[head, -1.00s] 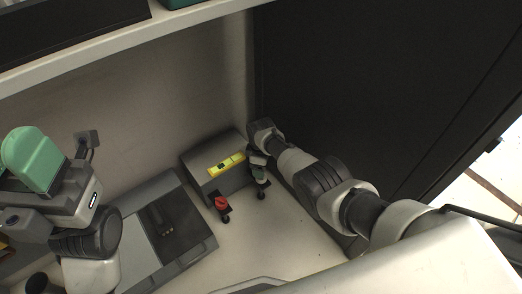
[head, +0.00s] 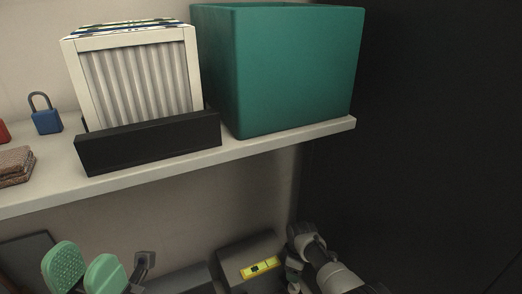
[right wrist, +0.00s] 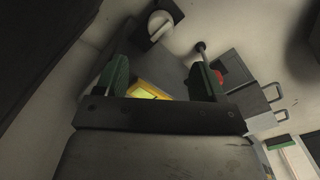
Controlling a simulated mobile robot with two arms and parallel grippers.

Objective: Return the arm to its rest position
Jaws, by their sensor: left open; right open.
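My left gripper (head: 84,270) is at the lower left of the head view, with its two green pads apart and nothing between them. My right arm (head: 322,262) comes in at the bottom, beside a grey box (head: 232,262) with a yellow label (head: 262,267). In the right wrist view my right gripper (right wrist: 160,80) is open. Its green-padded fingers stand either side of a yellow patch (right wrist: 147,91), and I see nothing held. A red part (right wrist: 218,76) shows behind the right finger.
A white shelf (head: 250,152) runs above the arms. It carries a teal bin (head: 290,70), a pleated filter (head: 135,80) in a black holder (head: 150,143), a blue padlock (head: 45,117) and brown folded cloths (head: 14,165). A dark panel (head: 430,130) stands at right.

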